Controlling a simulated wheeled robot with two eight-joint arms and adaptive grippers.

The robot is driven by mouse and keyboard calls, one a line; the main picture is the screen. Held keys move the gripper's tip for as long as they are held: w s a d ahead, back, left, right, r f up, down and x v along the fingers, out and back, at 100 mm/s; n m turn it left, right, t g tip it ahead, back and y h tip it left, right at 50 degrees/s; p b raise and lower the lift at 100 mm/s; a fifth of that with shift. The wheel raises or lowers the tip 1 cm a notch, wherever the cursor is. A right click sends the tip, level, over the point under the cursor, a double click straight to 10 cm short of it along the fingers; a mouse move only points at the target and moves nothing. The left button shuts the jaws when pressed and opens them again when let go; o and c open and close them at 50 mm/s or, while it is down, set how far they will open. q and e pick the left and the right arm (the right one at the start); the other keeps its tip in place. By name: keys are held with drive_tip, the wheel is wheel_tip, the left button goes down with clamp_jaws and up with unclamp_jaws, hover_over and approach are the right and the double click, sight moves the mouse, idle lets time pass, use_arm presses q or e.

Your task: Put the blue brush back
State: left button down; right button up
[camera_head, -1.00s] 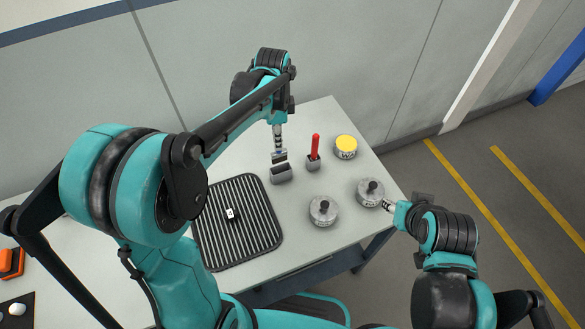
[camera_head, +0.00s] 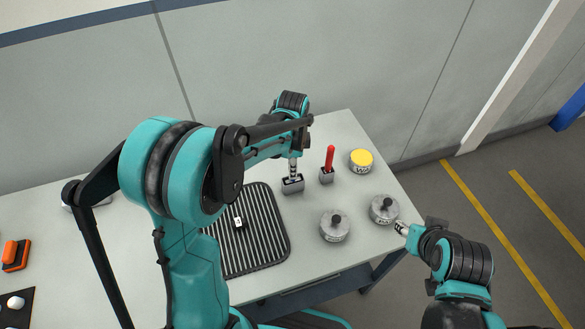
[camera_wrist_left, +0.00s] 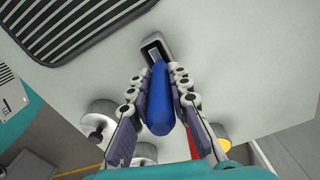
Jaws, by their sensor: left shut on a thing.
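The blue brush (camera_wrist_left: 158,100) shows by its blue handle in the left wrist view, between the fingers of my left gripper (camera_wrist_left: 160,95), which is shut on it. In the head view my left gripper (camera_head: 293,171) points down, directly over a small grey holder (camera_head: 292,187). The holder also shows in the left wrist view (camera_wrist_left: 146,58), at the brush's far end. The brush's lower end appears to be at or in the slot; how deep is hidden. My right gripper (camera_head: 402,229) is by the table's right edge, near a grey lidded tin; its fingers are too small to judge.
A red-handled tool (camera_head: 329,158) stands in a second holder, close right of my left gripper. A yellow-topped tin (camera_head: 361,161) and two grey knobbed tins (camera_head: 335,226) (camera_head: 384,210) stand further right. A black ribbed mat (camera_head: 268,235) lies left of them, carrying a small dark item.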

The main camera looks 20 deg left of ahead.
use_arm(q)
drive_tip(key=shift+f, duration=0.15)
drive_tip(key=c, duration=1.4)
unclamp_jaws()
